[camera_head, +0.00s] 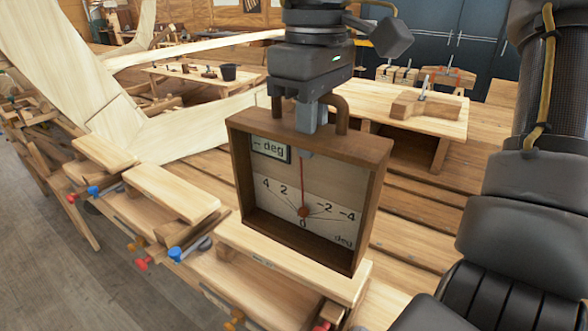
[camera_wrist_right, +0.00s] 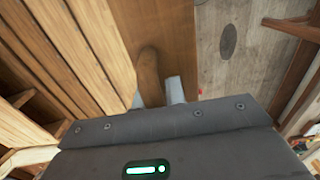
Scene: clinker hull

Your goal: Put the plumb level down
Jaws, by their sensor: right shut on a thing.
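The plumb level (camera_head: 315,225) is an upright dark-framed wooden box with a pale dial, a red needle close to 0 and a small readout marked "deg". My right gripper (camera_head: 312,122) is above it, shut on the brown handle on its top. In the right wrist view the handle (camera_wrist_right: 150,75) sits between the grey fingers (camera_wrist_right: 158,95) of that gripper. The level's bottom edge is at a light wooden plank (camera_head: 290,262); I cannot tell whether they touch. My left gripper is not in view.
Light wooden blocks (camera_head: 172,193) with blue and red clamps (camera_head: 178,252) line the hull edge at left. A small table (camera_head: 415,112) with a wood block stands behind at right. Another table (camera_head: 200,75) with a black bucket (camera_head: 228,72) is farther back.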

